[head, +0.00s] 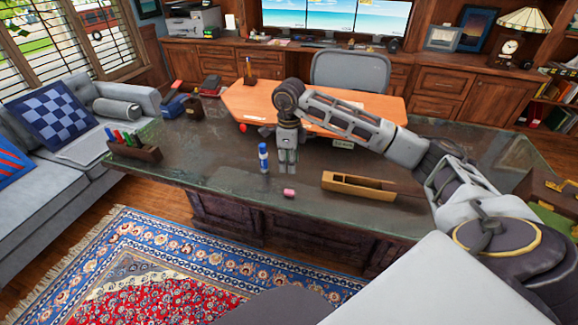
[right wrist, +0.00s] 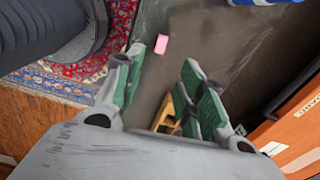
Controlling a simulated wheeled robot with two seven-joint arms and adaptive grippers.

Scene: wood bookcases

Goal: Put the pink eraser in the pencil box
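The pink eraser (head: 289,193) lies on the dark desk top near its front edge. It also shows in the right wrist view (right wrist: 162,44), beyond the fingertips and between their lines. The pencil box (head: 372,187) is a long, open-topped wooden box on the desk to the right of the eraser. Part of it shows behind a finger in the right wrist view (right wrist: 180,104). My right gripper (head: 288,169) points down above the desk, just behind the eraser in the picture. Its green-padded fingers (right wrist: 162,78) are apart with nothing between them. My left gripper is not in view.
A blue and white bottle (head: 263,158) stands upright close to the left of my right gripper. A marker holder (head: 135,150) is at the desk's left end. An orange-brown wooden board (head: 250,103) lies behind. The desk between eraser and pencil box is clear.

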